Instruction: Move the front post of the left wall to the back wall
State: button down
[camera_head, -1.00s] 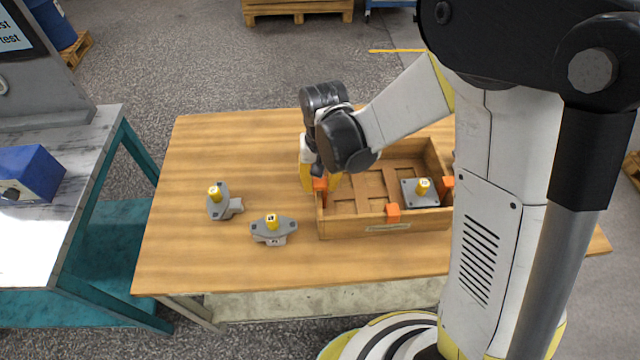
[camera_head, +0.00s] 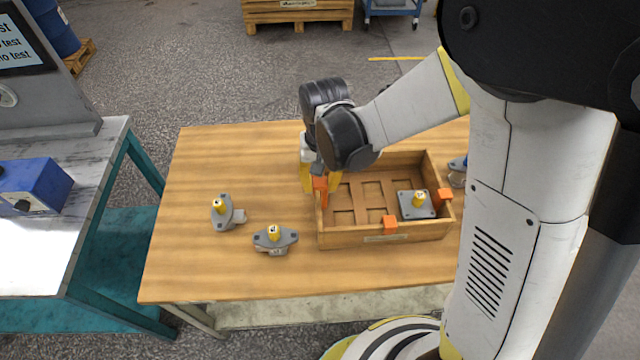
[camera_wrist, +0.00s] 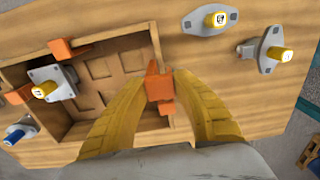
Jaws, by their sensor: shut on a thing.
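My gripper (camera_head: 322,182) is at the left wall of the wooden crate (camera_head: 350,238). Its yellow fingers are shut on an orange post (camera_head: 320,197), which also shows between the fingertips in the wrist view (camera_wrist: 159,88). I cannot tell whether this post is clear of the wall. A second orange post (camera_head: 389,222) sits on the front wall and a third (camera_head: 445,195) on the right wall. In the wrist view they are at the upper left (camera_wrist: 70,49) and far left (camera_wrist: 19,94). My gripper and forearm partly hide the back wall; no post shows on its visible part.
A grey square-flanged motor part with a yellow shaft (camera_head: 417,205) lies inside the crate at the right. Two grey motor parts (camera_head: 226,212) (camera_head: 273,240) lie on the table left of the crate. A blue part (camera_head: 457,170) is right of it.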

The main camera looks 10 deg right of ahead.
jog(key=shift+r+p, duration=1.15)
jog(key=shift+r, duration=0.7)
